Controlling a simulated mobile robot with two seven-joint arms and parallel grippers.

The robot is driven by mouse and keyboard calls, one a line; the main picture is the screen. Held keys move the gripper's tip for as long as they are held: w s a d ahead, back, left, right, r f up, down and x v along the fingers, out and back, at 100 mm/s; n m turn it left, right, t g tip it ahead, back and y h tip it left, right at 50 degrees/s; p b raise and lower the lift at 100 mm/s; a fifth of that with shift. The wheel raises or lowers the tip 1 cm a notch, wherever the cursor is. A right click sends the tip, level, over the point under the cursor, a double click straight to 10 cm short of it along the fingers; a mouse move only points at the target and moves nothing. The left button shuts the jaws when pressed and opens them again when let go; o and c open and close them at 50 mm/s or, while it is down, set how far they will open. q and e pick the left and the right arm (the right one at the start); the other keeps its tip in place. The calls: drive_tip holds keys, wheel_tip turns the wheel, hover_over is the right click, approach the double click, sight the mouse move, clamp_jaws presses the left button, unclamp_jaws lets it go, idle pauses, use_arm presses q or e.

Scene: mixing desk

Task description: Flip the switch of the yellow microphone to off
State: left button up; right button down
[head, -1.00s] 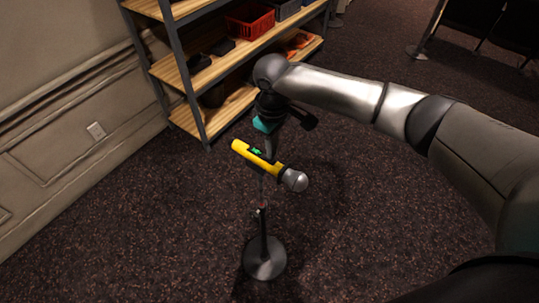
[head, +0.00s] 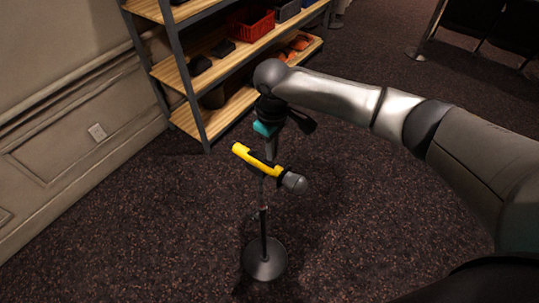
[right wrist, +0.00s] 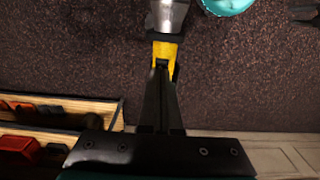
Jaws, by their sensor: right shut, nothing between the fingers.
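The yellow microphone (head: 243,151) has a grey head and sits tilted on a thin dark stand (head: 264,222) with a round base on the floor. Its yellow body also shows in the right wrist view (right wrist: 167,50), just beyond my fingertips. A dark switch area (head: 257,155) lies along its upper side, with no green mark showing. My right gripper (head: 272,158) is shut and empty, its fingertips at the microphone's body close to the switch. It also shows in the right wrist view (right wrist: 161,70). The fingers partly cover the body there, and I cannot tell exact contact. My left gripper is not in view.
A wooden shelf unit (head: 212,68) with dark metal posts stands behind, holding a red crate (head: 250,23) and several small items. A panelled wall (head: 70,70) runs along the left. The carpeted floor around the stand is clear.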

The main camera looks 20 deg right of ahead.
drive_tip(key=shift+r+p, duration=1.85)
drive_tip(key=shift+p, duration=0.15)
wheel_tip(320, 180, up, 2)
drive_tip(key=shift+p, duration=0.35)
